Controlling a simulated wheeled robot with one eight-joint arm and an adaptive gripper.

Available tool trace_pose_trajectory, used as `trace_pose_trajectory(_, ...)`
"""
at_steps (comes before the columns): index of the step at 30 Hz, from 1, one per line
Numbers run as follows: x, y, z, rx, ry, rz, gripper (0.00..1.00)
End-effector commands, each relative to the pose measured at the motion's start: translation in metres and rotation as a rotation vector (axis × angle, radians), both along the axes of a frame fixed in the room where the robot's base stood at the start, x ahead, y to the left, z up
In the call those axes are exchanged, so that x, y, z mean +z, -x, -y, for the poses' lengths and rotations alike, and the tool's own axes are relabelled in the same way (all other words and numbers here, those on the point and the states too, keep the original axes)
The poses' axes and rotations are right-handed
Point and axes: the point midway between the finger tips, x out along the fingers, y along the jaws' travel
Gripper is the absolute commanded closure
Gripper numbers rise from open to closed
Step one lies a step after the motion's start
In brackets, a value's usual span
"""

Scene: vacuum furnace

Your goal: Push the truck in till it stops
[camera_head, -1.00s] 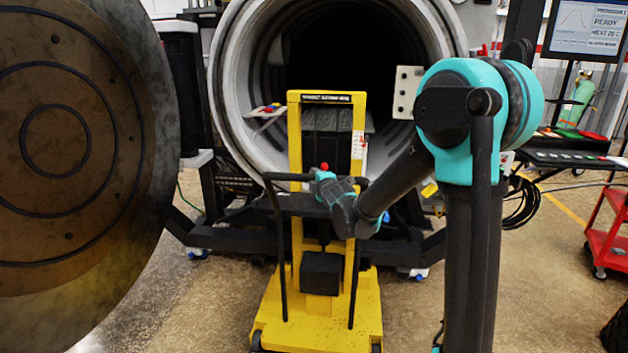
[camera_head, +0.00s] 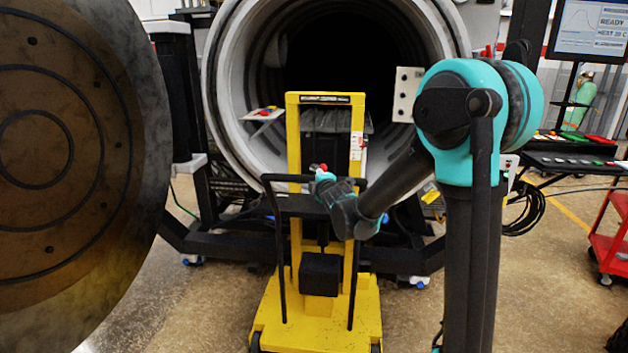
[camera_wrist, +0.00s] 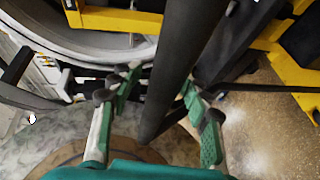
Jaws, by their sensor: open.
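The yellow truck (camera_head: 315,322) stands upright on the floor in front of the round furnace opening (camera_head: 375,60), its mast (camera_head: 293,130) facing the dark bore. It has a black push handle (camera_head: 272,220) on my side, and a dark grey load or carriage (camera_head: 325,120) shows behind the mast. My gripper (camera_head: 324,178) is at the handle's top bar, near a small red knob (camera_head: 323,168). In the wrist view my gripper (camera_wrist: 160,85) is open, its green-padded fingers on either side of a thick dark bar (camera_wrist: 185,50). Whether the fingers touch it I cannot tell. The truck's wheels are mostly hidden.
The large round furnace door (camera_head: 80,150) stands open at the left, close to the truck's path. A black frame (camera_head: 400,258) lies low below the furnace. A control desk (camera_head: 575,160) and red cart (camera_head: 610,245) stand at the right.

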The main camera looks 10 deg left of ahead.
Motion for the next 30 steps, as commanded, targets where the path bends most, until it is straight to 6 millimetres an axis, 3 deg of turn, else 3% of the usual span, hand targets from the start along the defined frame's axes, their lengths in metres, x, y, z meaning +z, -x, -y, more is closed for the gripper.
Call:
trace_pose_trajectory(11,0.002,0.011,0.004,0.001,0.001,-0.001,0.54)
trace_pose_trajectory(24,0.015,0.079,0.03,0.0,0.001,-0.001,0.54)
trace_pose_trajectory(30,0.019,0.1,0.039,0.0,0.0,-0.001,0.54)
